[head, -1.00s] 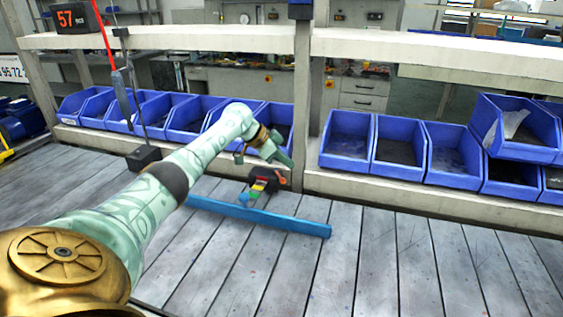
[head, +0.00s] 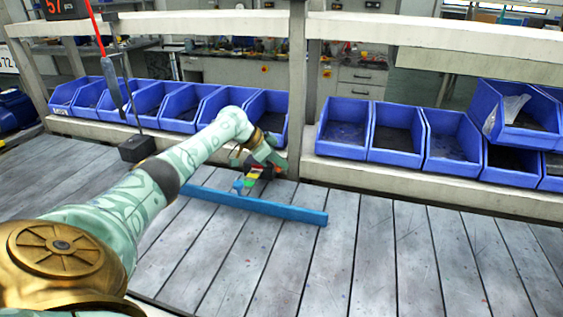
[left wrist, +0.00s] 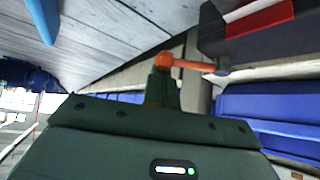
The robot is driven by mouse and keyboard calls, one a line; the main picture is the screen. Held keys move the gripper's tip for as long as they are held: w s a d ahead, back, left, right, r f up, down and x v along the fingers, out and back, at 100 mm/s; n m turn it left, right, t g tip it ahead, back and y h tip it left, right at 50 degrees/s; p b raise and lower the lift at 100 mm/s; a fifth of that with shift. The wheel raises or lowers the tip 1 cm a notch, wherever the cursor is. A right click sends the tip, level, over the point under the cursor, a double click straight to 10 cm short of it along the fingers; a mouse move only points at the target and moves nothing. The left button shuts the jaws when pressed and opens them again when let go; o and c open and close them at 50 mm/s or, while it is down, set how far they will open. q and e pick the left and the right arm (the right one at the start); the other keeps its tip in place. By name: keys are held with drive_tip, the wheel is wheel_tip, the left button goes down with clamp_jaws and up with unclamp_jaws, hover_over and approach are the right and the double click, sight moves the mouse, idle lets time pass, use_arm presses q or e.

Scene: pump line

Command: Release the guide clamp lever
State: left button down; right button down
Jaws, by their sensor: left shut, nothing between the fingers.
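The guide clamp is a small dark block (head: 262,172) with red, yellow and green marks, behind the blue guide rail (head: 255,205) on the slatted table. In the left wrist view the dark block (left wrist: 262,40) carries a red strip. Its orange lever (left wrist: 190,65) ends in a round knob and runs sideways from the block. My left gripper (left wrist: 163,82) is shut and empty, its fingertips right at the knob. I cannot tell whether they touch. In the head view the left gripper (head: 274,160) is over the clamp and partly hides it. My right gripper is not in view.
Blue bins (head: 345,130) line the ledge behind the table, with a post (head: 298,90) between two groups. A black block (head: 137,148) with a thin rod stands at the left. The slatted table (head: 390,260) is clear at front right.

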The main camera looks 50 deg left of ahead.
use_arm(q)
drive_tip(key=shift+s+a+r+p, duration=0.15)
drive_tip(key=shift+s+p, duration=0.35)
drive_tip(key=shift+p, duration=0.05)
drive_tip(key=shift+s+a+p, duration=0.75)
drive_tip(key=shift+s+a, duration=0.25)
drive_tip(key=shift+s, duration=0.2)
drive_tip(key=shift+s+a, duration=0.1)
drive_tip(key=shift+a, duration=0.05)
drive_tip(key=w+d+r+p, duration=0.1)
drive_tip(key=w+d+p, duration=0.1)
drive_tip(key=w+d, duration=0.15)
drive_tip(key=s+a+r, duration=0.3)
drive_tip(key=a+r, duration=0.3)
drive_tip(key=shift+r, duration=0.3)
